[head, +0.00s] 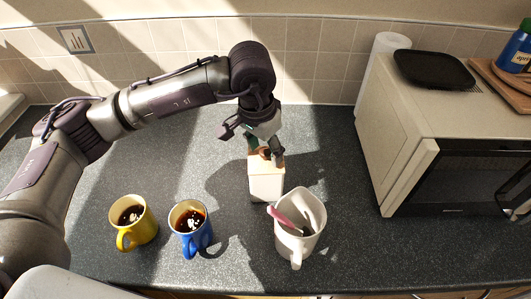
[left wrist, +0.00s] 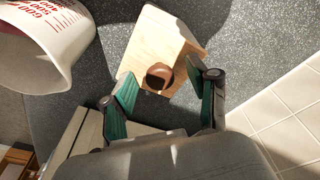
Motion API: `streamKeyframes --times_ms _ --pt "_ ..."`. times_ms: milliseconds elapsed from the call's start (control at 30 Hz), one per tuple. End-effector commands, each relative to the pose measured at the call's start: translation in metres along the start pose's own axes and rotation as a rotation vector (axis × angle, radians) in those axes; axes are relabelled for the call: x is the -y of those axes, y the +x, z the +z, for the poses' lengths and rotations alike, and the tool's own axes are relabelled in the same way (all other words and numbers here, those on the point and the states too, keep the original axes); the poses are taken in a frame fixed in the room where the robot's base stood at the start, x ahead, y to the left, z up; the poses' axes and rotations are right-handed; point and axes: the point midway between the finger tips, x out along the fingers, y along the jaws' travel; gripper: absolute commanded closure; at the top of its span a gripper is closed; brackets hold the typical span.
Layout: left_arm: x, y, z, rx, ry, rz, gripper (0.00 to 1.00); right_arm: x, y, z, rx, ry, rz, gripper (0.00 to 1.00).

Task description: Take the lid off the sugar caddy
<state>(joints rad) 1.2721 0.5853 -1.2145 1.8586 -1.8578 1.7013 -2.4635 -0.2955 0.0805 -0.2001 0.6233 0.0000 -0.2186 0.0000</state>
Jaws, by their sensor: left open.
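The sugar caddy (head: 266,187) is a pale upright box on the dark worktop, right of the mugs. Its light wooden lid (left wrist: 155,38) is on top, with a round brown knob (left wrist: 159,80) seen in the left wrist view. My left gripper (head: 266,152) points down over the caddy from behind. In the left wrist view its green-padded fingers (left wrist: 163,70) are apart, one on each side of the knob. I cannot tell whether they touch it. In the head view the gripper partly hides the lid. My right gripper is not in view.
A white measuring jug (head: 310,243) holding utensils stands close in front of the caddy. Blue (head: 193,243) and yellow (head: 141,233) mugs with dark drink stand at front left. A microwave (head: 392,150) is at right. Worktop (head: 325,150) between caddy and microwave is clear.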

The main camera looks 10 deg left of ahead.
Motion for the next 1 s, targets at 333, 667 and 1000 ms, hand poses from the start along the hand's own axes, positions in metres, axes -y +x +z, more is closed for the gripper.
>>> streamKeyframes --times_ms 333,667,1000 --pt "-0.0002 0.0061 -0.0002 -0.001 0.0 0.0 0.47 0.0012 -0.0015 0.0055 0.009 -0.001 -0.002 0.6" --pt "-0.0002 0.0057 -0.0002 -0.001 0.0 0.0 1.0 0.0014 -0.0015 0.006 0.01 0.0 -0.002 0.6" --pt "-0.0001 0.0017 -0.0013 -0.003 0.0 0.0 1.0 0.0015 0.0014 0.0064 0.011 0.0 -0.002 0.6"
